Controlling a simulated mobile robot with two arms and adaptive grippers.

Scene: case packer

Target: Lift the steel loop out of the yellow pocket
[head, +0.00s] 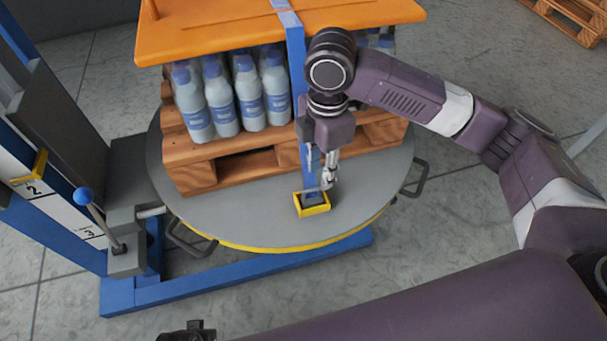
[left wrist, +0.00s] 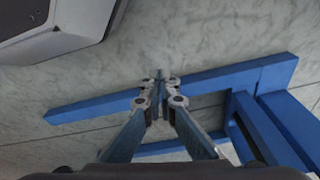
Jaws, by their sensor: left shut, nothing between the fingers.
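The yellow pocket (head: 317,211) is a small open-topped box on the front of the grey round plate, below a blue strap. My right gripper (head: 324,186) points down directly above the pocket, its fingertips at or just over its opening. The steel loop cannot be made out; the fingers and the pocket walls hide that spot. Whether the right fingers are closed on anything is unclear. My left gripper (left wrist: 160,78) is shut and empty in the left wrist view, over the floor and a blue frame, away from the pocket.
A wooden pallet (head: 232,170) with several blue-labelled bottles (head: 248,95) under an orange board (head: 225,34) stands on the round plate (head: 240,215). A blue-knobbed lever (head: 101,218) stands at left. Blue base beams (left wrist: 205,85) run below my left gripper.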

